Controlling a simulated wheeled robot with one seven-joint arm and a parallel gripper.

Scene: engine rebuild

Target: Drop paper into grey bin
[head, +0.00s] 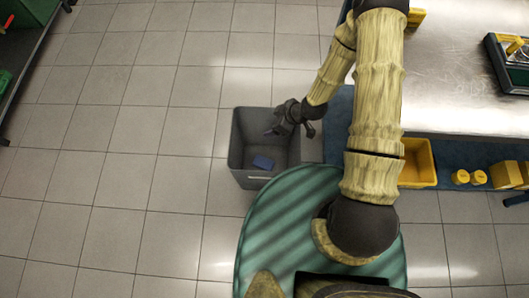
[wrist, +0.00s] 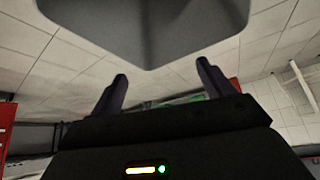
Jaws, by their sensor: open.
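The grey bin (head: 238,160) stands on the tiled floor in the middle of the head view, left of the workbench. A small flat blue piece (head: 262,162) lies inside it; it may be the paper, but I cannot tell for sure. My gripper (head: 276,129) is above the right part of the bin's opening. In the wrist view my gripper (wrist: 161,72) has its two fingers well apart with nothing between them. A grey cornered surface, likely part of the bin (wrist: 150,30), fills the top of that view. No other paper is visible.
A metal-topped workbench (head: 450,90) stands at the right, with a tray of parts (head: 515,62) on it. A yellow bin (head: 418,163) and several yellow pieces (head: 506,174) are beside its front edge. Dark shelving (head: 25,50) is at the upper left. The tiled floor on the left is clear.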

